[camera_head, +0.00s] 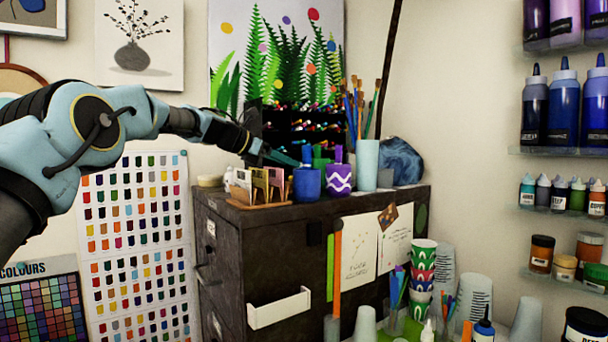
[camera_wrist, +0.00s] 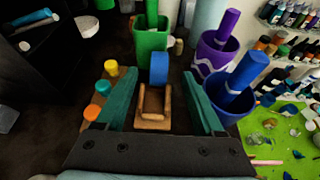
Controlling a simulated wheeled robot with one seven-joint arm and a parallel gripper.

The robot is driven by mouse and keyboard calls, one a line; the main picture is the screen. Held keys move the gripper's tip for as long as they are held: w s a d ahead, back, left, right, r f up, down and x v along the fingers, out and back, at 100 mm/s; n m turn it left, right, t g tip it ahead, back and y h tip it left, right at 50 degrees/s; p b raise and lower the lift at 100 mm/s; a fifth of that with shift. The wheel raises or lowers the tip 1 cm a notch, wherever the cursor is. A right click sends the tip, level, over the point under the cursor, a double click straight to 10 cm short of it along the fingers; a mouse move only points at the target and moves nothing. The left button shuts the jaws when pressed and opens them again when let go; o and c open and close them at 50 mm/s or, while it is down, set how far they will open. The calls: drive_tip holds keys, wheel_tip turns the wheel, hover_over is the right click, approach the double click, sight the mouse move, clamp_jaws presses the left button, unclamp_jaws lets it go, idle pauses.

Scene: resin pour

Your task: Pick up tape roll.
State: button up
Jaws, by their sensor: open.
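A blue upright piece (camera_wrist: 159,68), apparently the tape roll seen edge-on, stands at the far end of a small wooden holder (camera_wrist: 153,123) in the wrist view. My gripper (camera_wrist: 160,88) is open, with one teal finger on each side of the holder and the blue piece visible between the fingertips. I cannot tell whether either finger touches it. In the head view my gripper (camera_head: 281,157) is over the top of the dark cabinet, behind the card rack and left of the cups. I cannot make out the tape roll there.
A green cup (camera_wrist: 151,42) stands just beyond the blue piece. A purple cup (camera_wrist: 213,57) and a blue cup (camera_wrist: 228,99) stand close to the right finger.

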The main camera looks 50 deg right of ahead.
drive_tip(key=p+x, duration=0.3)
drive_tip(key=x, duration=0.2)
drive_tip(key=shift+d+f, duration=0.15)
drive_tip(key=shift+d, duration=0.05)
drive_tip(key=shift+s+d+f+p, duration=0.1)
drive_tip(key=shift+d+f+p, duration=0.2)
drive_tip(key=shift+d+f, duration=0.1)
clamp_jaws()
